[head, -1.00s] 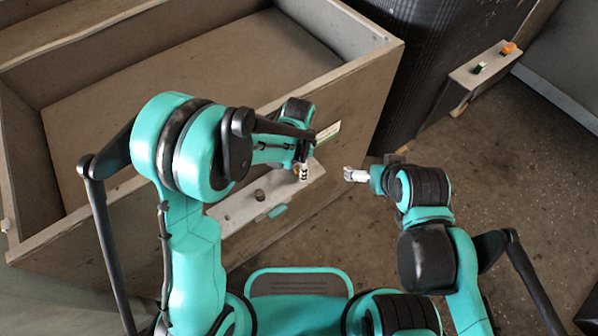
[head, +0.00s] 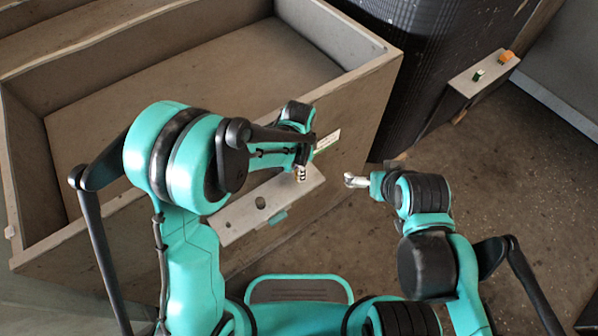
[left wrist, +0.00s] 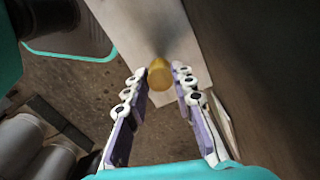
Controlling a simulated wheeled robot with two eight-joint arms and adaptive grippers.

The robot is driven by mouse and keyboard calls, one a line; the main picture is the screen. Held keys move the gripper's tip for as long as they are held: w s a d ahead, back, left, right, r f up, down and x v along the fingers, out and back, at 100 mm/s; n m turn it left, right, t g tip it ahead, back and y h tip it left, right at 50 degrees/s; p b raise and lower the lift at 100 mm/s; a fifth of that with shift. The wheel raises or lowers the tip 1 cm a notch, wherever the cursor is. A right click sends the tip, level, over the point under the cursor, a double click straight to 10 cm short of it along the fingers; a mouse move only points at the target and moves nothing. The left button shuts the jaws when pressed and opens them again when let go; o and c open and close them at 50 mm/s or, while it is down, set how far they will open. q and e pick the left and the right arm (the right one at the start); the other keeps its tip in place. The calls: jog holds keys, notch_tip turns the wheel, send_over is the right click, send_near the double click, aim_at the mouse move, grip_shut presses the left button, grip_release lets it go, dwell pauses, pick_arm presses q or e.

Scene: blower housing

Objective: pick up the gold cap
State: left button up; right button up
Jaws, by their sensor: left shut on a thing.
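The gold cap (left wrist: 159,75) is a small rounded yellow-brown piece between the fingertips of my left gripper (left wrist: 161,83) in the left wrist view. The gripper is shut on it. A pale grey panel shows behind the cap. In the head view my left gripper (head: 301,174) points down over the right end of this pale panel (head: 240,215). The cap is too small to make out there.
The panel has two dark round spots and sits on the front of a large open wooden crate (head: 170,215). A grey box (head: 482,74) with green and orange pieces stands at the upper right beside a black ribbed bin (head: 428,60). Open floor lies at the right.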

pick_arm(q)
notch_tip(320, 180, up, 2)
jog(key=shift+r+p, duration=0.2)
jog(key=shift+p, duration=0.2)
jog(key=s+d+r+p, duration=0.1)
jog(key=s+d+r, duration=0.1)
jog(key=d, duration=0.3)
jog(key=s+d+r+p, duration=0.2)
jog(key=d+r, duration=0.2)
jog(key=d, duration=0.1)
jog(key=shift+s+d+r, duration=0.2)
jog(key=shift+s+d, duration=0.15)
pick_arm(e)
notch_tip(320, 180, up, 5)
